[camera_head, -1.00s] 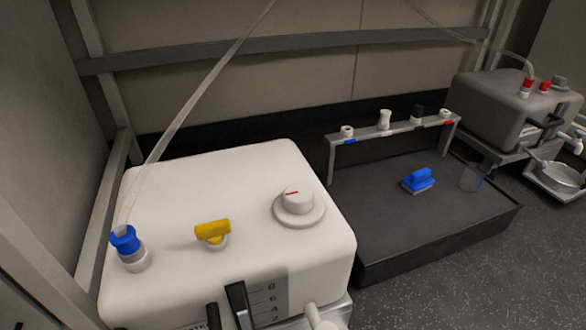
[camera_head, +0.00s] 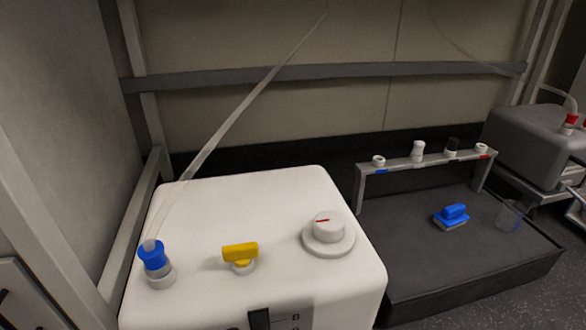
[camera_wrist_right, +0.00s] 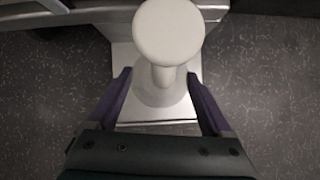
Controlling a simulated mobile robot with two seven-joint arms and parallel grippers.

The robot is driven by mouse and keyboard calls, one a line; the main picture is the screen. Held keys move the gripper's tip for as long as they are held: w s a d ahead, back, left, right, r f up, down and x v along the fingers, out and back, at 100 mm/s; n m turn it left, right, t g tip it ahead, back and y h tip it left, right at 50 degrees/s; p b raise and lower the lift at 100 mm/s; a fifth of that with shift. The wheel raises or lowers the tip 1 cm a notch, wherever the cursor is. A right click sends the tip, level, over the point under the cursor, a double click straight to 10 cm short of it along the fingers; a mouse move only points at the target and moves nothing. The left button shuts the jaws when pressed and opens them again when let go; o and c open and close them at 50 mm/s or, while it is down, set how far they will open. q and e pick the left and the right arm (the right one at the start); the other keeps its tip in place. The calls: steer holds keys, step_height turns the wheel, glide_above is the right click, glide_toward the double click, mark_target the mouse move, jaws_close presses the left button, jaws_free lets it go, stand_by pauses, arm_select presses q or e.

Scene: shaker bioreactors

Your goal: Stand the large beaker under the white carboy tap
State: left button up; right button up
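The white carboy (camera_head: 285,225) fills the front of the head view, with its front and tap below the picture edge. In the right wrist view a white round-topped part with a stem (camera_wrist_right: 168,32), probably the tap, shows from above over a pale plate. My right gripper (camera_wrist_right: 159,75) has its purple fingers apart on either side of a pale rounded form below the stem. I cannot tell whether that form is a beaker or whether the fingers touch it. A clear beaker (camera_head: 511,215) stands at the right of the dark tray. My left gripper is not in view.
The dark tray (camera_head: 420,238) holds a blue-handled block (camera_head: 452,216) and a small rack (camera_head: 425,163) with several caps. A grey carboy (camera_head: 530,145) stands at the far right. A tube runs up from the blue cap (camera_head: 154,256). A frame post stands at left.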

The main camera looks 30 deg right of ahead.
steer(key=shift+o, duration=1)
steer(key=p+v, duration=0.9)
steer(key=v, duration=0.1)
